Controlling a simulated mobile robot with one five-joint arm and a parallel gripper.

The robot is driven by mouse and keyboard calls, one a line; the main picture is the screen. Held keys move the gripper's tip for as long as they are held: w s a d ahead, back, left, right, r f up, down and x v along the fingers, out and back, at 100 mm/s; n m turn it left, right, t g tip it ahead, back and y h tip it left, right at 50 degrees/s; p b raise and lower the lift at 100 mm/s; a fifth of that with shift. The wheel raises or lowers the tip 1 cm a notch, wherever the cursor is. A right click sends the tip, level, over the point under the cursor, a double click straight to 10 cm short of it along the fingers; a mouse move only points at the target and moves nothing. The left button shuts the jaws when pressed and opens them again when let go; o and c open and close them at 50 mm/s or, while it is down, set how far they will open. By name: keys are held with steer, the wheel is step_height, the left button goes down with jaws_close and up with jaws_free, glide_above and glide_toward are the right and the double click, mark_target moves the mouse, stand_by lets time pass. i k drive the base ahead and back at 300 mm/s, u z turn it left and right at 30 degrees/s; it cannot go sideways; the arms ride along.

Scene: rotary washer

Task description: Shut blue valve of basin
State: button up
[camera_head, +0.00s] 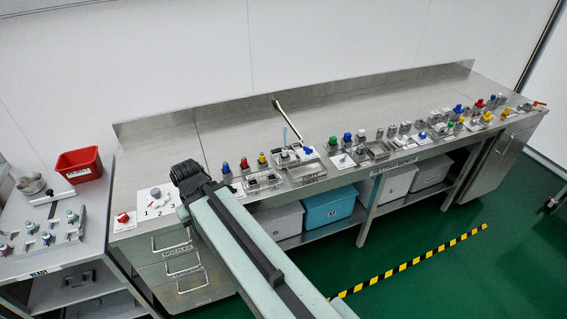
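Several blue knobs show along the steel counter's front edge. One blue knob (226,168) is just right of my gripper. Another blue knob (307,150) stands behind a small steel basin (308,172). A third blue knob (347,138) stands behind and left of a second small basin (379,150). I cannot tell from this view which knob is the basin's blue valve, or its turned position. My dark gripper (186,174) is above the counter's left part, apart from the basins; its fingers are too small and dark to tell open or shut.
A numbered white plate (154,203) and a red button (123,218) are left of my gripper. A red bin (79,166) sits on the left side table. Grey and blue bins (328,208) fill the shelf below.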

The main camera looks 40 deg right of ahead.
mark_target(307, 150)
steer(key=i, duration=0.5)
steer(key=u, duration=0.2)
steer(key=k, duration=0.8)
steer(key=z, duration=0.2)
steer(key=i, duration=1.3)
steer(key=u, duration=0.05)
